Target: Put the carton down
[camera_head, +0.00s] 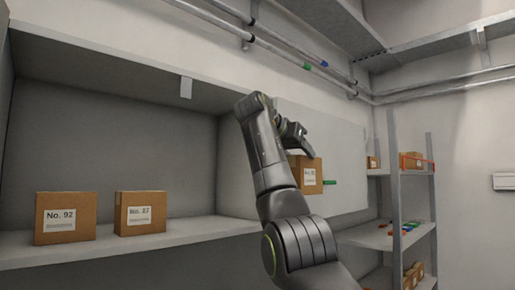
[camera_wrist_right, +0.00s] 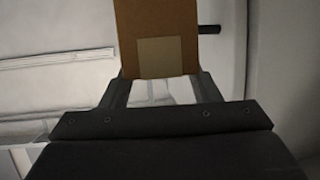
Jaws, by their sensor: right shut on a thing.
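A brown carton (camera_head: 307,174) with a white label is held by my right gripper (camera_head: 301,145) in the head view, in front of the shelf's right-hand panel. In the right wrist view the carton (camera_wrist_right: 157,40) sits between the two fingers of the right gripper (camera_wrist_right: 163,85). The gripper is shut on it. The carton is held up in the air; part of it is hidden behind the gripper in the head view. My left gripper is not in view.
A grey shelf (camera_head: 190,228) holds two cartons, No. 92 (camera_head: 66,217) and a second labelled one (camera_head: 140,212). Its board is bare to their right. A rack (camera_head: 397,215) with small cartons and coloured items stands at the right. Pipes (camera_head: 290,55) run overhead.

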